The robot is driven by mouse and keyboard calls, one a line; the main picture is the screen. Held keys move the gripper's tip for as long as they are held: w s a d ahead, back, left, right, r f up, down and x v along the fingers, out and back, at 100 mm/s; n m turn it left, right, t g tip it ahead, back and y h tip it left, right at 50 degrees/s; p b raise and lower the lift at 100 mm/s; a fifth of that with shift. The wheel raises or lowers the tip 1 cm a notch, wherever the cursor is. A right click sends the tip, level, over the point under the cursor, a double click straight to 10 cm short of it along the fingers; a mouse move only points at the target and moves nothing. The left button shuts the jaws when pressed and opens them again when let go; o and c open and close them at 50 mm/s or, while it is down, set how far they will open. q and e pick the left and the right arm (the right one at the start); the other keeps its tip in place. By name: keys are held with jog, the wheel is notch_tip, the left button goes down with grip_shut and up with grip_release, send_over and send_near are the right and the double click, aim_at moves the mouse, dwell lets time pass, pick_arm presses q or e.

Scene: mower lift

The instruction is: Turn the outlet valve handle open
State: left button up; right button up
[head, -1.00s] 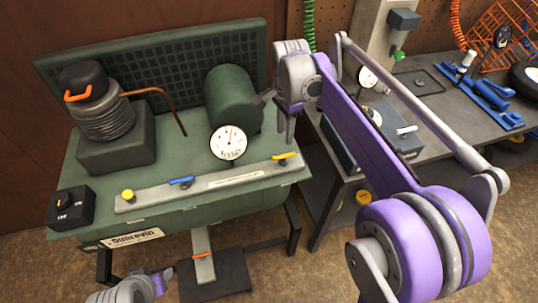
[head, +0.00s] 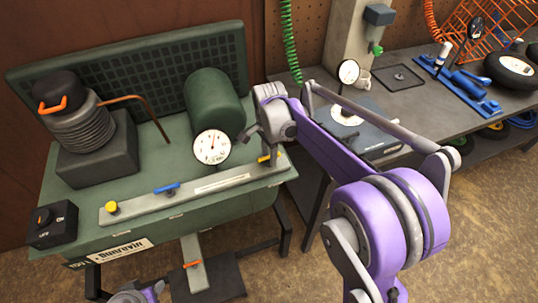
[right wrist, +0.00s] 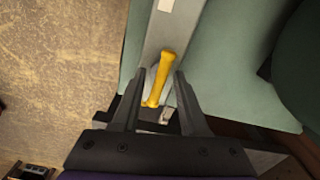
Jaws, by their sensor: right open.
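The yellow valve handle (head: 263,159) is at the right end of the grey manifold bar (head: 140,208) on the green machine; which handle is the outlet is not labelled legibly. In the right wrist view the yellow handle (right wrist: 160,80) lies lengthwise between the two dark fingers of my right gripper (right wrist: 160,82), with a gap on each side. My right gripper (head: 250,136) is open, right at that handle, and partly hides it in the head view. My left gripper (head: 155,290) is at the bottom edge, mostly cut off.
A dial gauge (head: 211,147) stands behind the bar, near my right gripper. A green cylinder (head: 214,103) and a ribbed pump (head: 80,122) stand behind. A switch box (head: 52,224) is at the left corner. A workbench (head: 410,98) with tools stands at the right.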

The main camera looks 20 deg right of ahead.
grip_shut()
jog(key=shift+n, duration=0.4)
jog(key=n, duration=0.3)
jog(key=shift+n, duration=0.3)
jog(key=n, duration=0.4)
jog(key=shift+n, duration=0.3)
jog(key=n, duration=0.4)
jog(key=shift+n, duration=0.3)
jog(key=n, duration=0.4)
jog(key=shift+n, duration=0.3)
